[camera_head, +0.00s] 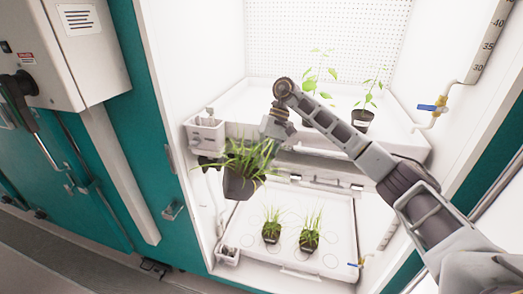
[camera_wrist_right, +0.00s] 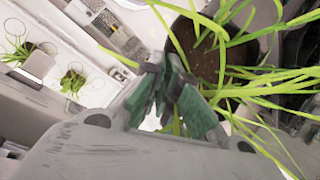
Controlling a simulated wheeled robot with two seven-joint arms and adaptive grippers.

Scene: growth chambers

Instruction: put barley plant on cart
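A barley plant (camera_head: 248,158) with long thin green leaves stands in a dark pot (camera_head: 240,186). It hangs in the air in front of the open growth chamber, a little tilted. My right gripper (camera_head: 268,141) comes from above and is shut on the pot's rim; leaves partly hide the fingertips. In the right wrist view, the fingers (camera_wrist_right: 178,100) meet the edge of the dark pot (camera_wrist_right: 208,58), with soil and leaves showing. My left gripper is not in view. No cart shows in either view.
The lower chamber tray (camera_head: 335,215) holds two small grassy plants (camera_head: 271,230) (camera_head: 309,239). The upper tray (camera_head: 235,105) holds leafy plants, one in a dark pot (camera_head: 361,121). A white box (camera_head: 206,134) is on the chamber's left side. A teal cabinet (camera_head: 150,100) stands at left.

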